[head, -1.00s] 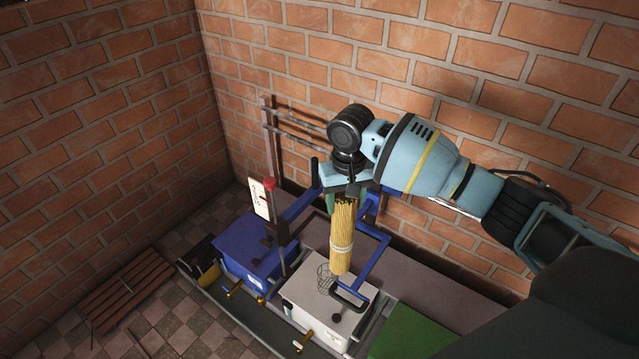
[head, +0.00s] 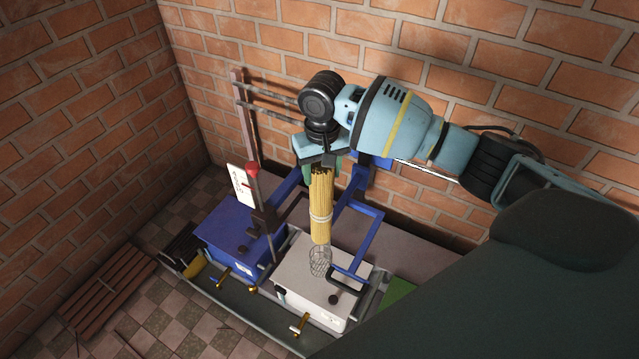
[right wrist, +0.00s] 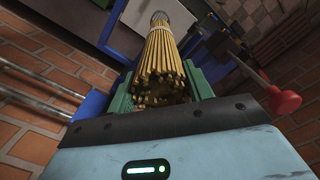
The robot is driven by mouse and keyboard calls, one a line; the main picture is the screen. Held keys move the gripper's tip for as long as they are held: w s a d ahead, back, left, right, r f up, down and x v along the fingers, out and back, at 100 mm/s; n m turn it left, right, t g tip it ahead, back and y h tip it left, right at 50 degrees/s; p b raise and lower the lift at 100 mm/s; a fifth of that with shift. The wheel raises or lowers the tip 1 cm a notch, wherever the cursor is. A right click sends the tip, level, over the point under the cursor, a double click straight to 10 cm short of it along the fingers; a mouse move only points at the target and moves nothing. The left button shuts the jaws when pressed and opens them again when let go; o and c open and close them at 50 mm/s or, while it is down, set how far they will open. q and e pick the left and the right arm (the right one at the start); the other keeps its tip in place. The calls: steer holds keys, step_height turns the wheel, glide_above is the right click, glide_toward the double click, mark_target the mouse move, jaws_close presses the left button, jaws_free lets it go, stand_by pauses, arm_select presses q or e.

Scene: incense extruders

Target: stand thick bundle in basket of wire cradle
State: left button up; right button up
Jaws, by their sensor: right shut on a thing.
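The thick bundle (head: 320,205) is a sheaf of yellow sticks with a pale band around its lower part. My right gripper (head: 322,168) is shut on its upper end and holds it hanging nearly upright. In the right wrist view the bundle (right wrist: 162,58) sits between the green fingers (right wrist: 162,95). The wire basket (head: 320,262) is a small mesh cup over the white box. The bundle's lower end is just above it in the picture; I cannot tell whether they touch. The blue cradle frame (head: 366,245) stands at its right. My left gripper is not in view.
A white box (head: 305,275) and a blue box (head: 238,240) stand side by side on the bench. A post with a red knob (head: 252,168) and white label is left of the bundle. Brick walls close the back and left. A wooden pallet (head: 108,287) lies on the floor.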

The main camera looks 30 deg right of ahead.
mark_target(321, 206)
step_height(321, 206, down, 3)
steer(key=shift+w+r+b, duration=0.1)
steer(key=shift+b, duration=0.55)
steer(key=shift+f+b, duration=0.65)
steer(key=shift+b, duration=0.05)
